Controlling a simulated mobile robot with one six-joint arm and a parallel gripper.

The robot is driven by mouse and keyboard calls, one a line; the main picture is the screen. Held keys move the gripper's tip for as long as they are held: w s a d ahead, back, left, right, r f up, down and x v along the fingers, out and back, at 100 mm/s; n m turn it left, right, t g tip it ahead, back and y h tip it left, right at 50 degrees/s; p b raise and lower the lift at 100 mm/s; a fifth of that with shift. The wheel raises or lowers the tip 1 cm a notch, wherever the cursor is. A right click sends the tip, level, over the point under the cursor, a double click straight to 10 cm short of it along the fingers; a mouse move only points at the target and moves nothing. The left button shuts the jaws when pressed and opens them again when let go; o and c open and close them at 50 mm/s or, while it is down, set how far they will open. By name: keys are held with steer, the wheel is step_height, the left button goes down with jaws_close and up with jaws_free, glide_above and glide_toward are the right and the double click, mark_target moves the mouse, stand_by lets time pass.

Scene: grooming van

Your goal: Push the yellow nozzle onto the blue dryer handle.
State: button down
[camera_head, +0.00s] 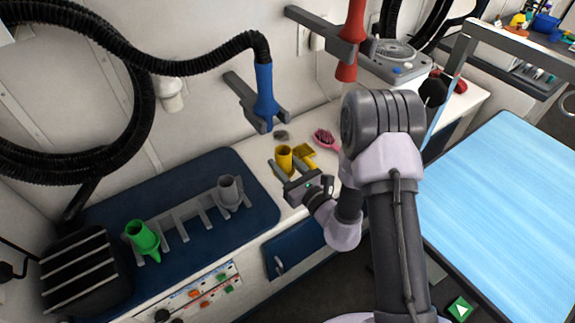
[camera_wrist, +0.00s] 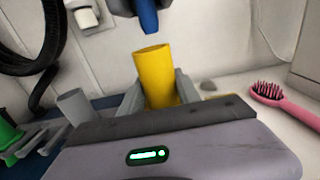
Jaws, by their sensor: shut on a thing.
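The blue dryer handle (camera_head: 265,88) hangs from the end of a black hose, held in a grey wall bracket (camera_head: 243,95). Its lower end shows at the top of the wrist view (camera_wrist: 148,18). My gripper (camera_head: 284,168) is shut on the yellow nozzle (camera_head: 284,155), a tube standing upright with its open end up. In the wrist view the nozzle (camera_wrist: 156,72) sits between the grey fingers, below the handle's end and apart from it. The nozzle's lower part is hidden by my gripper. A second yellow piece (camera_head: 304,153) is just to the right, behind the gripper.
A pink brush (camera_head: 325,138) lies on the white counter to the right. A green nozzle (camera_head: 142,238) and a grey nozzle (camera_head: 229,191) are at a rack on the blue mat (camera_head: 190,178). A red dryer (camera_head: 352,40) hangs in another bracket. A blue-topped table stands at right.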

steer(key=p+x, duration=0.2)
steer(key=x, duration=0.5)
steer(key=shift+w+a, duration=0.15)
steer(key=shift+w, duration=0.1)
steer(key=shift+r, duration=0.1)
stand_by(0.9)
steer(key=shift+r+p, duration=0.55)
steer(key=shift+r, duration=0.3)
steer(key=shift+r, duration=0.1)
steer(key=shift+r+p, duration=0.6)
steer(key=shift+r, duration=0.1)
steer(key=shift+r+p, duration=0.55)
steer(key=shift+r, duration=0.25)
stand_by(0.3)
steer(key=c, duration=0.8)
jaws_free()
